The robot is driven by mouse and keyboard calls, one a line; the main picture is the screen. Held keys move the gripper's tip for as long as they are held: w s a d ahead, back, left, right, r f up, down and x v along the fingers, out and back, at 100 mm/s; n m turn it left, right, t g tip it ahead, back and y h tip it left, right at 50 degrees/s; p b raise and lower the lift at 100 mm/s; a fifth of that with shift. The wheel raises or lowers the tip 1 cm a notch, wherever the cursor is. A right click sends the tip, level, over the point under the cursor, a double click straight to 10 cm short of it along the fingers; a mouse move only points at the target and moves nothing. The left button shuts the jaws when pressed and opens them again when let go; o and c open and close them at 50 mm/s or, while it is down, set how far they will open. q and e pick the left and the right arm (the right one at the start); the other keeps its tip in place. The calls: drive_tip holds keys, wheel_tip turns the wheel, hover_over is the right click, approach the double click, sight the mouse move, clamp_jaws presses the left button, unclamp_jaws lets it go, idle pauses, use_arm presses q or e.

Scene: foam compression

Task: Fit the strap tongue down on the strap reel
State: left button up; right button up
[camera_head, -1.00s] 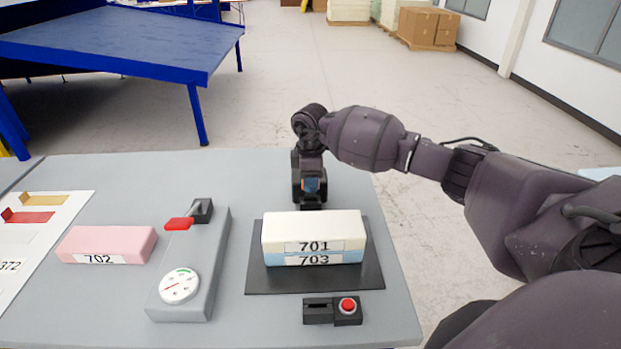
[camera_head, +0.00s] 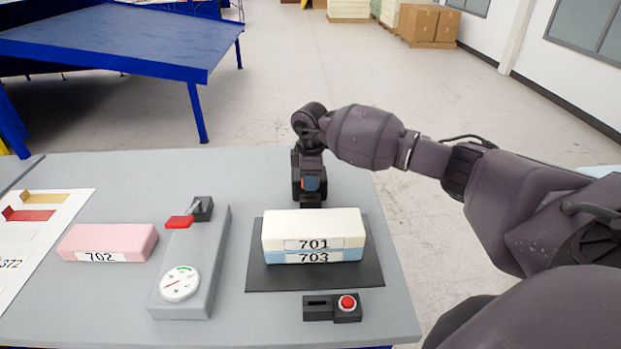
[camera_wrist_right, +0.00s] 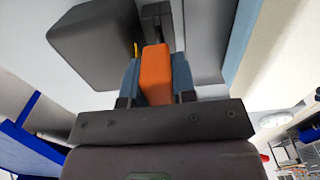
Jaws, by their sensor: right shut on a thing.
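My right gripper (camera_head: 311,202) points down behind the foam stack in the head view; the stack hides its fingertips. In the right wrist view its two blue-padded fingers (camera_wrist_right: 157,82) are shut on an orange block (camera_wrist_right: 155,74), which looks like the strap tongue. A dark grey rounded box (camera_wrist_right: 95,45) is close by at the upper left, possibly the strap reel; I cannot tell whether it touches the tongue. A cream foam block 701 (camera_head: 314,229) lies on a blue foam block 703 (camera_head: 314,257). My left gripper is not in view.
The stack rests on a black plate (camera_head: 315,280). In front is a small box with a red button (camera_head: 347,303). To the left are a grey gauge unit (camera_head: 181,288) with a red-handled lever and a pink block 702 (camera_head: 107,241). The table between is clear.

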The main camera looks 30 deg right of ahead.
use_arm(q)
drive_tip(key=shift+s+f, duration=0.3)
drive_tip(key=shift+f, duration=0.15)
use_arm(e)
drive_tip(key=shift+f, duration=0.8)
use_arm(q)
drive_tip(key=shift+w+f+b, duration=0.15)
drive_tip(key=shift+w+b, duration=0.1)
drive_tip(key=shift+b, duration=0.3)
use_arm(e)
drive_tip(key=shift+f, duration=0.75)
drive_tip(key=o, duration=1)
drive_tip(key=shift+s+a, duration=0.1)
drive_tip(key=shift+s, duration=0.1)
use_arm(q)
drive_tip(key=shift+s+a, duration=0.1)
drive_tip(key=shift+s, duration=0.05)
use_arm(e)
drive_tip(key=shift+r, duration=0.1)
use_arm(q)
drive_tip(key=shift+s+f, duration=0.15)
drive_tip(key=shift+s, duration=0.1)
use_arm(e)
drive_tip(key=shift+w, duration=0.1)
